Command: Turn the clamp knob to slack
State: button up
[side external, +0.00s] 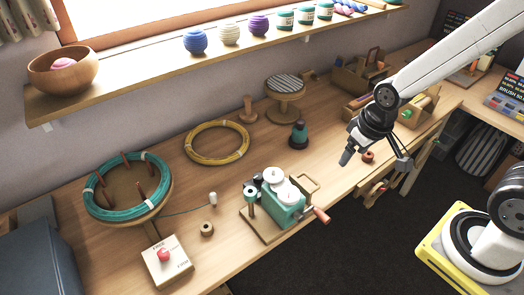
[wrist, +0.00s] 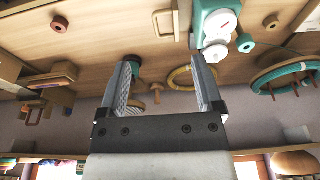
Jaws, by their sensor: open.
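A red knob (side external: 164,255) sits on a pale square box (side external: 167,268) near the table's front left; the box bears small lettering that I cannot read. It looks like the clamp knob, though the label does not confirm it. A teal winder (side external: 285,208) with white discs and a wooden handle stands right of it; it also shows at the top of the wrist view (wrist: 203,14). My gripper (side external: 376,160) is open and empty, raised at the right, well away from the knob. Its two fingers stand apart in the wrist view (wrist: 165,60). The red knob is not seen there.
A round stand (side external: 160,200) holding a teal yarn ring (side external: 92,203) is behind the box. A yellow ring (side external: 217,142), a striped stool (side external: 285,85) and a dark-based teal cone (side external: 298,135) stand farther back. A small wooden ring (side external: 206,229) lies right of the box.

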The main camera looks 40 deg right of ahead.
jog(key=w+a+f+m+g, duration=0.1)
jog(key=w+a+f+m, duration=0.2)
jog(key=w, duration=0.9)
jog(key=m+g, duration=0.1)
jog(key=g, duration=0.1)
send_over(258, 176)
jog(key=f, duration=0.8)
jog(key=shift+s+d, duration=0.1)
jog(key=shift+d, duration=0.15)
jog(key=shift+a+f, duration=0.15)
jog(key=shift+f, duration=0.1)
jog(key=shift+f, duration=0.15)
jog(key=shift+f, duration=3.75)
grip_shut()
